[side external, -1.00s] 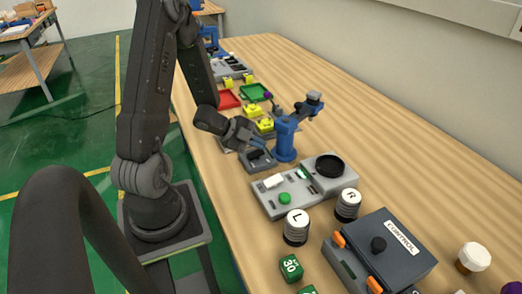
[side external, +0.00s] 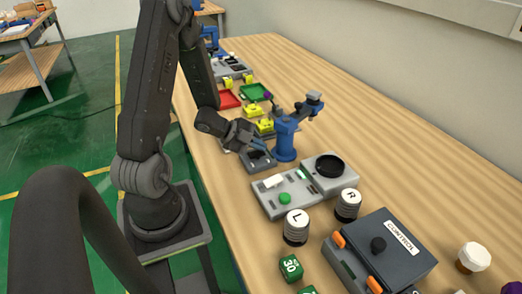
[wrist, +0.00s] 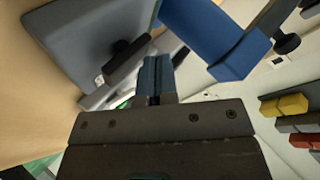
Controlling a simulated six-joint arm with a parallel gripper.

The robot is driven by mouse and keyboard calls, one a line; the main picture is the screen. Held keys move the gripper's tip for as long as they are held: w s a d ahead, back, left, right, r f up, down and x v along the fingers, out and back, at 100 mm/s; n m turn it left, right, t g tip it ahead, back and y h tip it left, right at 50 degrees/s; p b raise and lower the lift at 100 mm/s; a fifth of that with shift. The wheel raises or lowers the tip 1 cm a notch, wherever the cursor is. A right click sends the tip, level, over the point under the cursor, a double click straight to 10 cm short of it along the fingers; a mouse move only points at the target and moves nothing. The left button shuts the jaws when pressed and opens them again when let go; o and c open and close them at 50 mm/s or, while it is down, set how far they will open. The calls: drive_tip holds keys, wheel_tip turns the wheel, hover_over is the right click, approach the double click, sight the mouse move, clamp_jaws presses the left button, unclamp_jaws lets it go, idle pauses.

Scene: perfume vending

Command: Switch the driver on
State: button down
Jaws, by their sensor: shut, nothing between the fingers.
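The driver appears to be the blue stand (side external: 285,142) with a short arm reaching up to the right. A small dark grey box (side external: 262,162) sits at its left foot; I cannot tell for sure that the switch is on it. My gripper (side external: 264,147) is low over this box, its blue fingers together and empty. In the wrist view the closed fingers (wrist: 155,62) point at a grey part with a black knob (wrist: 122,48). Blue stand parts (wrist: 215,35) show to their right. Whether the fingertips touch anything is hidden.
A grey unit (side external: 270,200) with a green button and a round black dish stands in front. Two striped weights marked L (side external: 296,230) and R (side external: 348,205) and a control box (side external: 390,250) are nearer. Yellow blocks and red and green trays (side external: 253,92) lie behind.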

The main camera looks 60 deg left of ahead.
sight(255, 154)
idle(0.4)
drive_tip(key=shift+s+r, duration=0.2)
drive_tip(key=shift+r, duration=0.65)
drive_tip(key=shift+s+r, duration=0.25)
drive_tip(key=shift+r, duration=1)
drive_tip(key=shift+s+r, duration=0.25)
drive_tip(key=shift+r, duration=0.95)
